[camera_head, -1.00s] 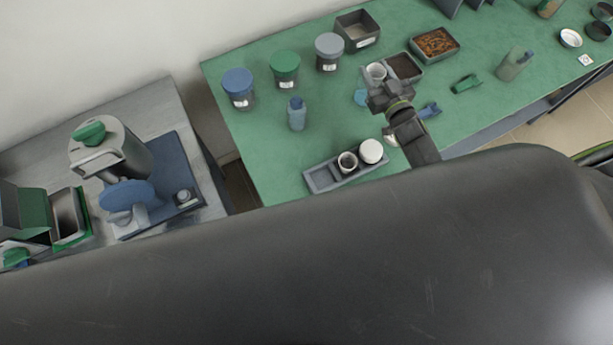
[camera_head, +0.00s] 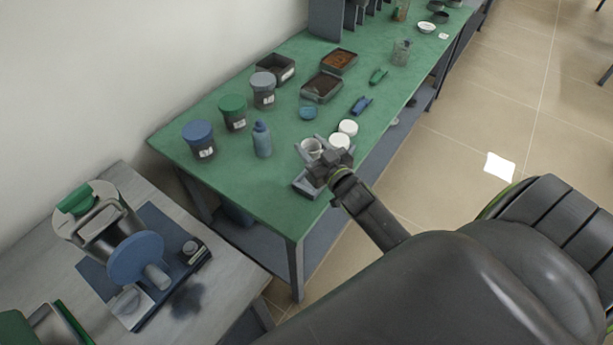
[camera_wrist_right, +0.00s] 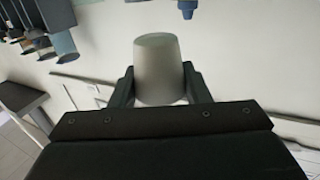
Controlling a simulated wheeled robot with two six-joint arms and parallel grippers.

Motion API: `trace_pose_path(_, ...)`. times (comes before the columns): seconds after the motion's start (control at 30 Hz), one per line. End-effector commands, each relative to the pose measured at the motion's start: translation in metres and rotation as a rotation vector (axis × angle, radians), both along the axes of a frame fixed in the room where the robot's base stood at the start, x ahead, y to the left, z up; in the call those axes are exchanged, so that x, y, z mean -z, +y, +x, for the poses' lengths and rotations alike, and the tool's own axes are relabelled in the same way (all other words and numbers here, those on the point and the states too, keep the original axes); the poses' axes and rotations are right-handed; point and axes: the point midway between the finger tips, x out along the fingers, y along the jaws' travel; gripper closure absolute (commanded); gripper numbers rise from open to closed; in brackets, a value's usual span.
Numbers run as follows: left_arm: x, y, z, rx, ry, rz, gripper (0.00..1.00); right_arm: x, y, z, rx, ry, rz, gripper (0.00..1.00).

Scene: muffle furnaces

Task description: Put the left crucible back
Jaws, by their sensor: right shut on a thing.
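My right gripper (camera_head: 325,168) is shut on a small white crucible (camera_head: 311,147), held over or near the grey tray (camera_head: 303,187) at the front edge of the green table. I cannot tell whether the crucible touches the tray. In the right wrist view the crucible (camera_wrist_right: 158,68) sits between the two fingers. A white round piece (camera_head: 340,142) is at the far end of the tray, and another (camera_head: 348,127) lies just beyond it. My gripper hides much of the tray, and no second crucible can be made out. My left gripper is not in view.
Behind the tray stand a blue bottle (camera_head: 262,139) and jars with blue (camera_head: 199,138), green (camera_head: 233,112) and grey (camera_head: 263,88) lids. Green table (camera_head: 215,170) is clear left of the tray.

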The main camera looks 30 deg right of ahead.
Motion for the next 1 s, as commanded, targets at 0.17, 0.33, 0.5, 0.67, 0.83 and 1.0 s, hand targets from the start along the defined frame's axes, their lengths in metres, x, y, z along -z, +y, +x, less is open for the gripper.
trace_pose_path(0.17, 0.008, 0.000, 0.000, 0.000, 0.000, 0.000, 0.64, 0.006, 0.000, -0.001, 0.002, 0.000, 0.000, 0.81)
trace_pose_path(0.33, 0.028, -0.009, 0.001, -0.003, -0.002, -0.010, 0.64, 0.025, 0.000, -0.001, 0.002, 0.001, 0.000, 0.81)
trace_pose_path(0.5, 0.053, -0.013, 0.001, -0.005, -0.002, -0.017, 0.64, 0.050, 0.000, 0.000, 0.002, 0.001, 0.000, 0.81)
trace_pose_path(0.67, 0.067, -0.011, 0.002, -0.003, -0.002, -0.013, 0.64, 0.064, 0.000, 0.000, 0.002, 0.000, 0.000, 0.81)
trace_pose_path(0.83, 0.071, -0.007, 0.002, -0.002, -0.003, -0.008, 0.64, 0.068, -0.001, 0.000, 0.002, 0.000, 0.000, 0.81)
trace_pose_path(1.0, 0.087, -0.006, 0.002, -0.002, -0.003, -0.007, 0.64, 0.085, -0.001, 0.000, 0.002, 0.000, 0.001, 0.81)
